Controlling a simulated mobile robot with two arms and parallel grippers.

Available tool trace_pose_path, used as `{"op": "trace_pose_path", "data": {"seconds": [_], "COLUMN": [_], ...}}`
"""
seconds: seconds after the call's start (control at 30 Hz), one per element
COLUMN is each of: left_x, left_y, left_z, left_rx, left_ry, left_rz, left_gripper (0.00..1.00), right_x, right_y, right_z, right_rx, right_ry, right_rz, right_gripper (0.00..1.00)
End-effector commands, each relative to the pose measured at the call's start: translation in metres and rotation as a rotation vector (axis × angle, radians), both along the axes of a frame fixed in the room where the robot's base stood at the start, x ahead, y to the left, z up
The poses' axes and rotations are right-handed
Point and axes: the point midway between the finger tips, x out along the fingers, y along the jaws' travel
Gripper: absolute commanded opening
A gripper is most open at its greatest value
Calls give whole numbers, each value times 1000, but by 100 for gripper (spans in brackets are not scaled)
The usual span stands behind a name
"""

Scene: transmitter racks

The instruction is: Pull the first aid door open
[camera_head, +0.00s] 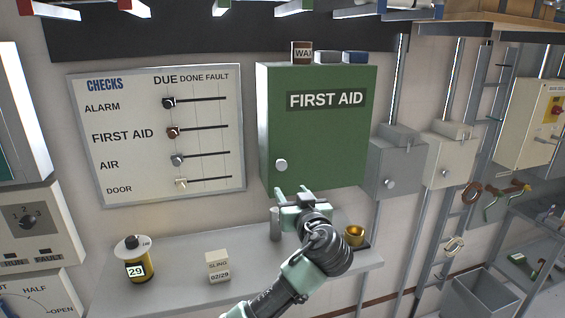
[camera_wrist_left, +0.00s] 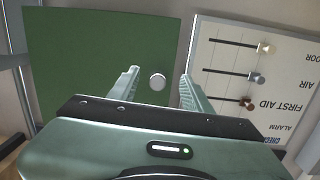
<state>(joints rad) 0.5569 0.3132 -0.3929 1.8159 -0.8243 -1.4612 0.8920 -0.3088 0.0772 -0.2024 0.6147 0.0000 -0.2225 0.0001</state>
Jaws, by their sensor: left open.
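The green first aid cabinet door (camera_head: 325,130) is on the wall and looks shut. Its round pale knob (camera_head: 281,165) is near the door's lower left. My left gripper (camera_head: 293,190) is open and empty, just below and slightly right of the knob in the head view. In the left wrist view, the green door (camera_wrist_left: 80,50) appears upside down, and the knob (camera_wrist_left: 157,82) shows between the two open fingers (camera_wrist_left: 160,78), beyond their tips or near them. I cannot tell the exact gap. My right gripper is not in view.
A checks board (camera_head: 150,210) hangs left of the cabinet.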

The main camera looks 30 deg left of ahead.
Motion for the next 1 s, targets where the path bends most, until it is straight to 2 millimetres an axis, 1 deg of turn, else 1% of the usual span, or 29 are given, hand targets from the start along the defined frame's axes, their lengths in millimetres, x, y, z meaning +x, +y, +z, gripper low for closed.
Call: {"op": "trace_pose_path", "data": {"seconds": [0.03,0.1,0.2,0.4,0.6,0.8,1.0], "left_x": [4,7,13,34,52,58,58], "left_y": [4,7,15,39,59,67,67], "left_z": [17,31,39,41,39,35,35], "left_rx": [13,22,28,30,28,25,24], "left_ry": [-42,-78,-94,-91,-91,-91,-92], "left_rz": [16,31,40,40,37,36,35], "left_gripper": [49,49,49,49,49,49,49], "right_x": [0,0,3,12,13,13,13], "right_y": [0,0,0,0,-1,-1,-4], "right_z": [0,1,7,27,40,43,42], "right_rx": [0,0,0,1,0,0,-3], "right_ry": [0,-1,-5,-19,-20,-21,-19], "right_rz": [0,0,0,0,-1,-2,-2], "right_gripper": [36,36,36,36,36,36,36]}}
